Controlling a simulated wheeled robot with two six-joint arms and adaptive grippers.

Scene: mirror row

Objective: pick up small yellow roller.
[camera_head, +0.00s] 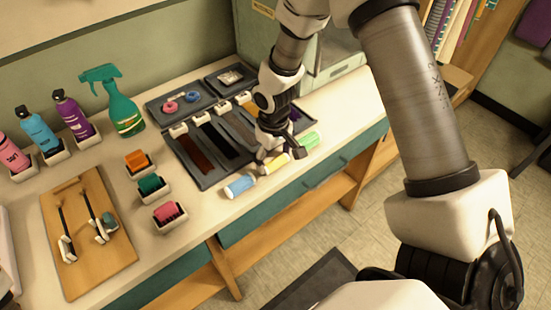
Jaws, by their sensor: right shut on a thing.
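The small yellow roller (273,164) lies at the front edge of the counter, between a blue roller (240,186) and a green roller (309,141). My right gripper (272,153) points down over the yellow roller and is shut on it. The fingers partly cover the roller. I cannot tell whether the roller touches the counter. My left gripper is not in view.
A dark compartment tray (205,181) with hair swatches lies just behind the rollers. Orange (137,161), green (150,184) and pink brushes (167,212) sit in holders to the left. A teal spray bottle (122,112) stands at the back. The counter right of the green roller is clear.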

